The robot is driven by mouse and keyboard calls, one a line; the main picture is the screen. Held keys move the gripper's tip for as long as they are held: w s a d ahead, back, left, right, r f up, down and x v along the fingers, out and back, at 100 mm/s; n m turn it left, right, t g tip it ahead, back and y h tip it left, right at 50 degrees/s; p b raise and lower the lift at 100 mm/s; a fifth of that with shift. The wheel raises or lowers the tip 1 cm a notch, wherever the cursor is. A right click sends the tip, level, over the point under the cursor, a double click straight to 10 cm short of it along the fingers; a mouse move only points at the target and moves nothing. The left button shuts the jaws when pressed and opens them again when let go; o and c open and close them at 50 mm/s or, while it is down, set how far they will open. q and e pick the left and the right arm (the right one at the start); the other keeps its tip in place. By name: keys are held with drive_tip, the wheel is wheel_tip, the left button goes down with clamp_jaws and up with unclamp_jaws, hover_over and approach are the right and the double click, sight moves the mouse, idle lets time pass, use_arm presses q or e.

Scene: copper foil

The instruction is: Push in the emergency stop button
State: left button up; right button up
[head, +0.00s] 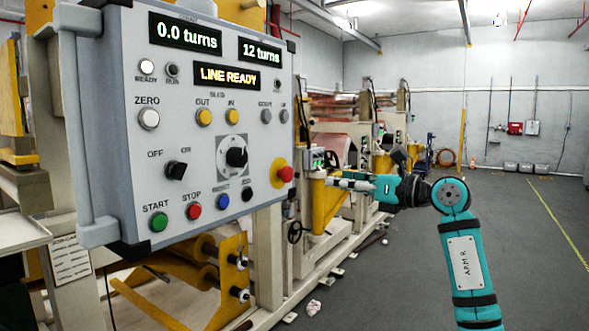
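The emergency stop button (286,174) is a red mushroom head on a round yellow plate. It sits at the lower right of the grey control panel (130,100) and stands out from the panel face. My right gripper (330,182) comes in from the right, its fingers pointing left toward the button. Its tips are to the right of the button in the picture, with a visible gap. The fingers look close together, but they are small and seen side-on, so their opening is unclear. My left gripper does not show.
The panel also holds a green START button (158,222), a red STOP button (193,210), a blue button (222,201), a dial (236,157) and displays. Yellow machine frames (326,203) stand behind my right gripper. The grey floor at the right is open.

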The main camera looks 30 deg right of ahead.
drive_tip(key=p, duration=0.1)
approach(290, 175)
drive_tip(key=p+x, duration=0.3)
drive_tip(key=x, duration=0.4)
drive_tip(key=shift+w+a+r, duration=0.2)
drive_tip(key=shift+w+a, duration=0.05)
drive_tip(key=shift+w, duration=0.05)
drive_tip(key=shift+w+a+f, duration=0.15)
drive_tip(key=shift+w+a, duration=0.05)
drive_tip(key=shift+w, duration=0.3)
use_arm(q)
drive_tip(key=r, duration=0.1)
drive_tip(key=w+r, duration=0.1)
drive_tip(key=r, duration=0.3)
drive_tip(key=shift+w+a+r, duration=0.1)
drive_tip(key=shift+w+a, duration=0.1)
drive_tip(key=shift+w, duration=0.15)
use_arm(e)
clamp_jaws()
